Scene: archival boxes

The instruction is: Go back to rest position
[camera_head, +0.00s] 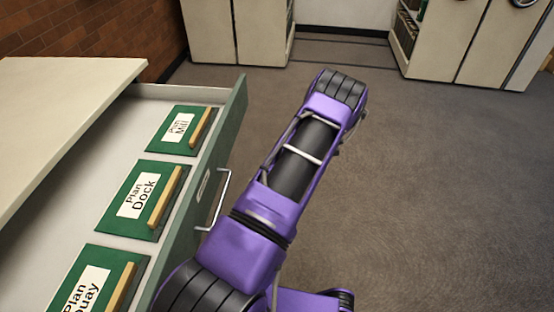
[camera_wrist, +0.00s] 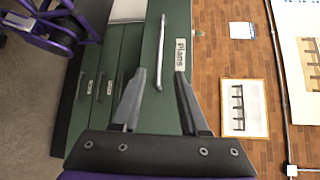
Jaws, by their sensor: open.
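My gripper (camera_wrist: 159,74) shows in the wrist view with its two dark fingers spread apart and nothing between them. Beyond the fingers is the green front of a drawer (camera_wrist: 152,100) with a silver bar handle (camera_wrist: 160,52) and a "Plans" label (camera_wrist: 181,55). I cannot tell the gap between fingers and handle; no grip on it shows. In the head view my purple arm (camera_head: 300,160) stretches up and away, right of the drawer, and the gripper is out of sight. The drawer (camera_head: 205,170) stands pulled out there, its handle (camera_head: 218,200) facing right.
The drawer holds green folders labelled Plan Mill (camera_head: 178,128), Plan Dock (camera_head: 135,195) and Plan Quay (camera_head: 85,290). A pale cabinet top (camera_head: 60,100) overhangs its left. Pale shelving units (camera_head: 450,45) stand at the back. The carpet (camera_head: 440,190) on the right is clear.

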